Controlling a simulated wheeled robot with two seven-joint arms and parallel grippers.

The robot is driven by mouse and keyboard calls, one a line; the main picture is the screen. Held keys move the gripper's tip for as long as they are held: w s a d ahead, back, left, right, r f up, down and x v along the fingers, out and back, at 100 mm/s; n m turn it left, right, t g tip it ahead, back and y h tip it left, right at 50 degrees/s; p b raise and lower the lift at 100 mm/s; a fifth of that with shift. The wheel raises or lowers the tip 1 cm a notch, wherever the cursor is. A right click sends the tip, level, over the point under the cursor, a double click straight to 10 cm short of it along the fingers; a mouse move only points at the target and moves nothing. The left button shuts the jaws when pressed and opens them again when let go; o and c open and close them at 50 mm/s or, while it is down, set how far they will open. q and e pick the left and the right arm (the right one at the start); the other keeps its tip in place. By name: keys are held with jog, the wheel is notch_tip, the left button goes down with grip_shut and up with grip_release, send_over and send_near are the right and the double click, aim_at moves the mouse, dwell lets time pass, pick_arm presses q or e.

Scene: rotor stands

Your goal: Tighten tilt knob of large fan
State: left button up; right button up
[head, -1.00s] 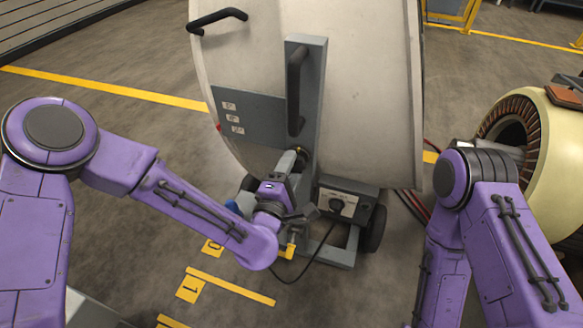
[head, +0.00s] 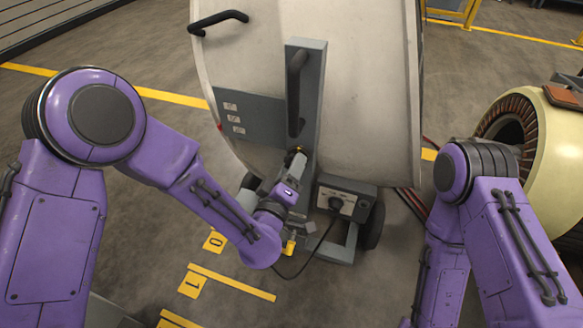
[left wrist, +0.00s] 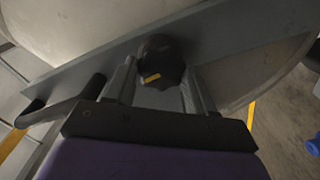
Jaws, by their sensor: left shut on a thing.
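The large fan (head: 370,90) is a big pale drum on a grey stand with a vertical grey post. Its tilt knob (left wrist: 160,62) is black and lobed with a yellow mark, on the grey bar in the left wrist view. In the head view, the knob (head: 298,150) shows only as a small dark and yellow bit low on the post. My left gripper (head: 294,163) reaches it from below. In the left wrist view its fingers (left wrist: 160,84) lie on both sides of the knob, shut on it. My right gripper is out of view.
A grey control box (head: 346,198) with a dial sits on the stand just right of my left gripper. A black handle (head: 297,92) stands on the post above. A cream round machine (head: 550,150) is at the right. Yellow floor markings lie in front.

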pick_arm(q)
jog(key=shift+m, duration=0.5)
jog(key=shift+s, duration=0.1)
jog(key=o, duration=1.1)
jog(key=shift+c, duration=0.2)
jog(key=v, duration=1)
jog(key=shift+s, duration=0.25)
